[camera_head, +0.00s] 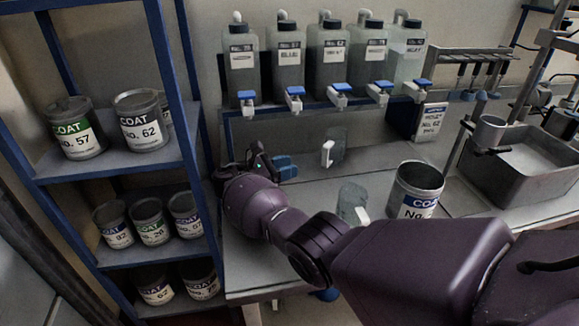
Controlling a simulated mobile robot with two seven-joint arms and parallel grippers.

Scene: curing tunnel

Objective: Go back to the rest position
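My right arm comes in from the lower right and reaches across the front of the bench (240,255). Its dark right gripper (272,165) is at the bench's left end, below the row of bottles. Blue parts show at its tip, and I cannot tell whether they are finger pads or something between the fingers. Its opening is hidden by the wrist and the viewing angle. My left gripper is not in view. An open coat can (417,190) stands on the bench to the right of the gripper, apart from it.
Bottles with blue-levered taps (322,55) stand above the bench. Grey jugs with white handles stand behind (336,148) and beside my forearm (352,200). A blue-framed shelf (110,165) with coat cans is close on the left. A grey basin (530,165) is at right.

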